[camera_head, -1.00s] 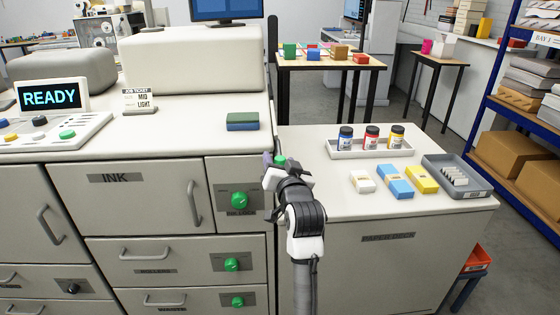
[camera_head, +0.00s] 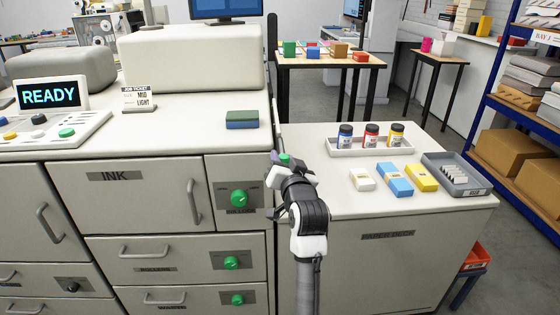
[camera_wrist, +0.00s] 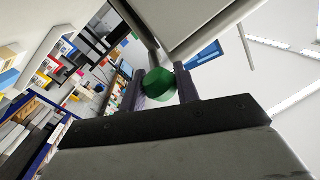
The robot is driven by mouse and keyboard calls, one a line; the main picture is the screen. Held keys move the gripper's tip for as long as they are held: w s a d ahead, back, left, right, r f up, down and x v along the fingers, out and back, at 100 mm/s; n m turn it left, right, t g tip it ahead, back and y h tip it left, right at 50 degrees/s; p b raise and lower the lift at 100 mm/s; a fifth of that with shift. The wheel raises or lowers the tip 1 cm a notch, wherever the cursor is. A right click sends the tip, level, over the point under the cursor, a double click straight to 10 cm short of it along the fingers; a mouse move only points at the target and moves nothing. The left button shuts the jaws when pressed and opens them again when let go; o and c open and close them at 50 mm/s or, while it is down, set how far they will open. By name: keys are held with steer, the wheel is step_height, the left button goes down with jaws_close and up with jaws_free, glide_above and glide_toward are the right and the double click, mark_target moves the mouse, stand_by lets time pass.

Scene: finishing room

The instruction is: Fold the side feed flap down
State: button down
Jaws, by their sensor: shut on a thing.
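My gripper (camera_head: 281,160) is at the right side of the printing machine (camera_head: 232,166), above the left edge of the paper deck. It is shut on a round green knob (camera_wrist: 160,84), which sits between the two dark fingers in the wrist view. A bit of the green also shows at the fingertips in the head view. A pale grey panel (camera_wrist: 180,20) lies just beyond the knob in the wrist view; I cannot tell whether it is the side feed flap or the machine's side. The flap cannot be clearly made out in the head view.
The paper deck (camera_head: 310,185) carries a white tray (camera_head: 370,152) with ink bottles, a white box (camera_head: 361,179), a blue box (camera_head: 394,179), a yellow box (camera_head: 420,177) and a grey tray (camera_head: 468,189). The deck's near left part is clear.

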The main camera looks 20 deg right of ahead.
steer(key=s+d+f+m+t+h+b, duration=0.1)
steer(key=s+d+f+m+b, duration=0.3)
steer(key=d+f+m, duration=1)
steer(key=shift+d+f+m+h, duration=0.35)
steer(key=shift+m+h, duration=0.45)
steer(key=shift+m, duration=0.5)
steer(key=shift+s+f, duration=0.1)
steer(key=shift+f, duration=0.05)
steer(key=c, duration=1.1)
jaws_free()
steer(key=shift+o, duration=0.2)
steer(key=b+v, duration=0.3)
steer(key=v, duration=1.1)
steer(key=shift+f, duration=0.1)
